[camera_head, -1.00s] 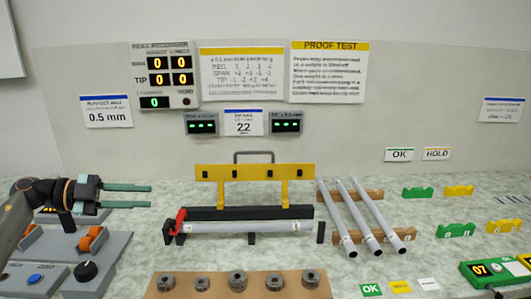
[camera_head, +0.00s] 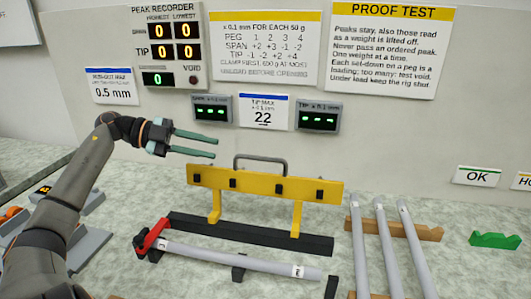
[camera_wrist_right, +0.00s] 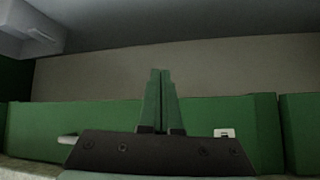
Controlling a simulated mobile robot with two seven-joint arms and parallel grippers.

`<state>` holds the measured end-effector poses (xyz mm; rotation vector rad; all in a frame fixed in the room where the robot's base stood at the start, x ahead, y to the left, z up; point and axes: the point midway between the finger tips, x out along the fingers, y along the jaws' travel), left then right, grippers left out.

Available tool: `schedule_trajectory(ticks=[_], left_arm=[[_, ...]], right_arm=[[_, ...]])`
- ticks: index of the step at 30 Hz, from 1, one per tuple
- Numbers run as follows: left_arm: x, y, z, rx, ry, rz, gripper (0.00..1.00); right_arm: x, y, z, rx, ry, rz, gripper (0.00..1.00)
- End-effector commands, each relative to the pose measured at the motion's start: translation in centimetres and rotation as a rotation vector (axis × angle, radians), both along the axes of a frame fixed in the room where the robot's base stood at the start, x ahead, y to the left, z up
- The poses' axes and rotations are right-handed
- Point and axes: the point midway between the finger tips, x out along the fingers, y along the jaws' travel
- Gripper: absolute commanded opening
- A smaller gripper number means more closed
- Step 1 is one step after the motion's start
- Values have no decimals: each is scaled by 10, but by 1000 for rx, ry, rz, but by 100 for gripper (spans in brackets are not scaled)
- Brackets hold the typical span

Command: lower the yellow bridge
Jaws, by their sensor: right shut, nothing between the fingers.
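The yellow bridge (camera_head: 262,186) stands raised on two yellow legs above a black base bar (camera_head: 250,233) in the head view. It has a grey handle (camera_head: 260,161) on top and several black pegs along its face. A grey rod (camera_head: 235,258) lies in front of it, its left end at a red clamp (camera_head: 152,237). My left gripper (camera_head: 212,147) is open and empty, above and left of the bridge, its green fingers pointing right and apart from the handle. My right gripper (camera_wrist_right: 161,100) shows only in the right wrist view, its green fingers together with nothing between them.
Several grey rods (camera_head: 391,245) lean on a brown rack (camera_head: 421,231) right of the bridge. A green holder (camera_head: 495,240) is farther right. The peak recorder (camera_head: 166,45) and signs are on the wall behind. A green surface (camera_wrist_right: 215,115) is behind the right fingers.

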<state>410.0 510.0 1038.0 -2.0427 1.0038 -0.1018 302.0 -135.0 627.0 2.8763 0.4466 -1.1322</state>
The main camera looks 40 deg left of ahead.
Motion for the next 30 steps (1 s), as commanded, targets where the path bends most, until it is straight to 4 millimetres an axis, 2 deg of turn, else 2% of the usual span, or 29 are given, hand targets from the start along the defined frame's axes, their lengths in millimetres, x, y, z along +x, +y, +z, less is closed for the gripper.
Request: schedule_trajectory(ticks=[18, 24, 30], left_arm=[[68, -70, -26, -2, -3, -2, 27], [80, -81, -31, -2, -1, -1, 27], [82, -83, -33, 0, 1, -1, 27]], right_arm=[[-1, 0, 0, -1, 4, 0, 0], [-1, 0, 1, -1, 3, 0, 0], [1, 0, 2, 0, -1, 1, 0]])
